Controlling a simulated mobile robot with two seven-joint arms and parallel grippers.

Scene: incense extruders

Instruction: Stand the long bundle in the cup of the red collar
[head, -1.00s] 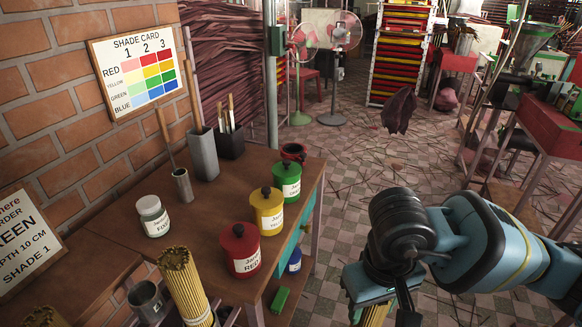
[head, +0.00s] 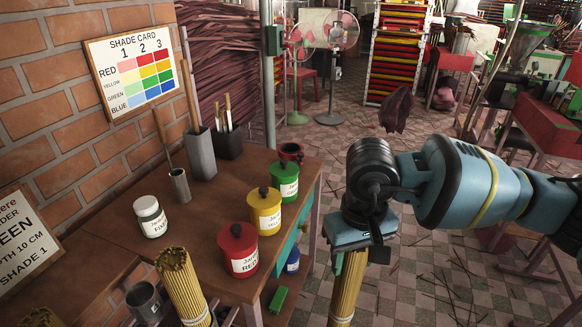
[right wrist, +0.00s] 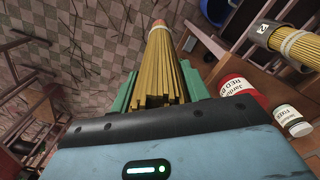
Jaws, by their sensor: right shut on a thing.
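My right gripper (head: 352,250) is shut on a long bundle (head: 347,290) of thin yellow-tan sticks. The bundle hangs below the gripper, roughly upright, over the floor to the right of the table; its lower end is cut off by the frame. In the right wrist view the bundle (right wrist: 168,75) runs away between the two green fingers. My left gripper is not in view. No red collar can be clearly made out. A small red round piece with a dark inside (head: 291,151) stands at the table's far right corner; I cannot tell if it is the collar.
The wooden table (head: 200,225) holds red (head: 238,250), yellow (head: 264,211) and green (head: 285,182) jars and a white jar (head: 150,216). Another stick bundle (head: 182,285) stands at the front left beside a metal cup (head: 145,302). Tiled floor lies right of the table.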

